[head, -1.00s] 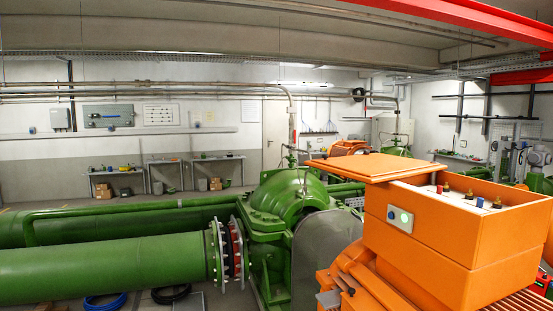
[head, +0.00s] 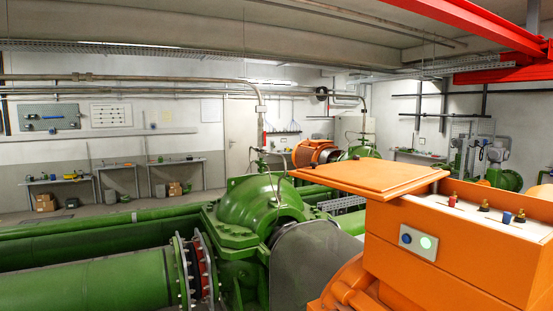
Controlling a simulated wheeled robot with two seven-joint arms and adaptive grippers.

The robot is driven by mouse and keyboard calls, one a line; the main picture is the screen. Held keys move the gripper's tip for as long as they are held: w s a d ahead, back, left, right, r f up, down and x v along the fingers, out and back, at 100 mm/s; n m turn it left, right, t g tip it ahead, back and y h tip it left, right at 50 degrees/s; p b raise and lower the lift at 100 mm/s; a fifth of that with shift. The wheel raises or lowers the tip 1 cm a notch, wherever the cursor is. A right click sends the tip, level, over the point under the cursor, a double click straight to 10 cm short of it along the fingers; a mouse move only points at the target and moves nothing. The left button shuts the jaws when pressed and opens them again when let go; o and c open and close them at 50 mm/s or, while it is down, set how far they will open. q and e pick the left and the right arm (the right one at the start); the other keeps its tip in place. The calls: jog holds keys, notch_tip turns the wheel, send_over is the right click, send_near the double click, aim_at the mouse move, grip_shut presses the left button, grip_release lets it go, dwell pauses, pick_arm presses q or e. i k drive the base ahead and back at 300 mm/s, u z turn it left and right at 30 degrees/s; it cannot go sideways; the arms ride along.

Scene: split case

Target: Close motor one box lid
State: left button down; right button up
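The orange motor box (head: 455,250) stands at the right of the head view. Its top is open and shows several coloured terminals (head: 483,206) inside. The flat orange lid (head: 370,177) is swung out to the left of the box, lying roughly level and sticking out past the box's left side. A small grey panel with a blue button and a lit green button (head: 418,241) is on the box's front face. Neither of my grippers shows in the head view.
A large green pump (head: 250,210) and thick green pipes (head: 90,280) fill the left and middle. A grey curved guard (head: 318,262) stands between pump and motor. A second orange motor (head: 318,152) is behind. Workbenches (head: 120,163) line the far wall. A red beam (head: 470,25) runs overhead.

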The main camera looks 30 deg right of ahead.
aim_at(379, 181)
jog(key=z, duration=0.2)
jog(key=i, duration=1.9)
jog(key=z, duration=1.25)
jog(key=i, duration=1.1)
jog(key=z, duration=0.5)
